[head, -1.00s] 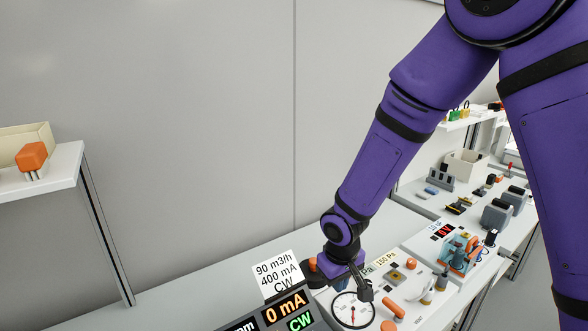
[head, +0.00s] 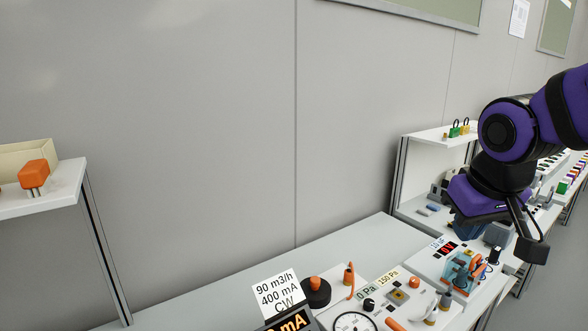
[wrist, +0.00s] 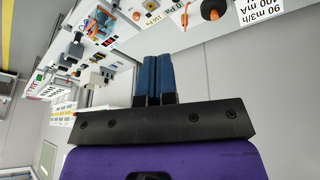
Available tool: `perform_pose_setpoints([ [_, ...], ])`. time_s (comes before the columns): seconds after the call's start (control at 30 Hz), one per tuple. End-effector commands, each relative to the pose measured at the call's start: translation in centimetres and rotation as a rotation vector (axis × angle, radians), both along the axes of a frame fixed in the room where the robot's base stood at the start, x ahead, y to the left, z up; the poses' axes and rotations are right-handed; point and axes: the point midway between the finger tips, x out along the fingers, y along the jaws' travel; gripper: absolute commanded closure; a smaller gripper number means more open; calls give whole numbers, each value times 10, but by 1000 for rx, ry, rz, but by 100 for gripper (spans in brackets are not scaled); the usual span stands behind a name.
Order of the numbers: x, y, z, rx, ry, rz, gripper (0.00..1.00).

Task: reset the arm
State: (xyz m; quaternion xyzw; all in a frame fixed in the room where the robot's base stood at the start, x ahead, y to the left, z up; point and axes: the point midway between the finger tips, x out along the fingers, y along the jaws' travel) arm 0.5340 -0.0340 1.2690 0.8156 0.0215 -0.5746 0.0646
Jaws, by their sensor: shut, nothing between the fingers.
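My purple arm is folded at the right of the head view. My gripper (head: 472,229) hangs above the far part of the bench, partly hidden behind its own dark housing. In the wrist view my gripper (wrist: 154,57) shows two blue fingers side by side, closed with nothing between them. It touches nothing that I can see, and the bench lies some way beyond the fingers.
A panel with a round gauge (head: 355,322), a black and orange knob (head: 316,291) and a "90 m3/h" card (head: 276,291) stand at the front. An orange-topped block (head: 34,174) sits on the left shelf (head: 65,187).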

Motion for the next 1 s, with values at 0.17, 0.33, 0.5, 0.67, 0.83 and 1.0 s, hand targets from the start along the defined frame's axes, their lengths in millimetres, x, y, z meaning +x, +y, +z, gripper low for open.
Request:
perform_pose_setpoints([
  [0.17,-41,-18,26,34,-53,-51,100],
  [0.33,-77,-29,41,64,-90,-86,100],
  [0.5,-98,-34,46,84,-113,-102,100],
  [0.67,-105,-35,48,91,-118,-107,100],
  [0.83,-105,-35,48,90,-118,-106,100],
  [1.0,-104,-35,48,90,-118,-106,100],
])
